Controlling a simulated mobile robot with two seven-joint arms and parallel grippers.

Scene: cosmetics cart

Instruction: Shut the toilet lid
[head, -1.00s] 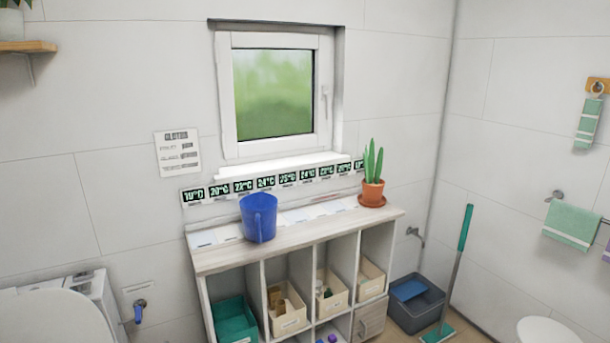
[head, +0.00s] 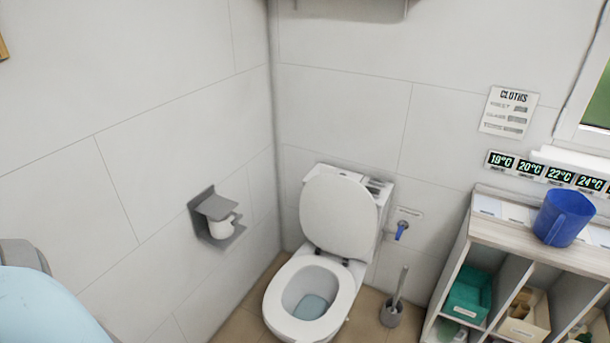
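The white toilet (head: 312,298) stands in the corner in the lower middle of the head view. Its lid (head: 339,216) is raised and leans back against the cistern (head: 377,187). The seat ring lies down on the bowl, and the bowl's opening shows from above. Neither of my grippers is in view.
A grey toilet-roll holder (head: 215,216) is on the wall left of the toilet. A toilet brush (head: 393,308) stands on the floor to its right. Further right is a shelf unit (head: 452,262) with a blue jug (head: 563,217) on top. A pale blue rounded thing (head: 45,310) fills the lower left corner.

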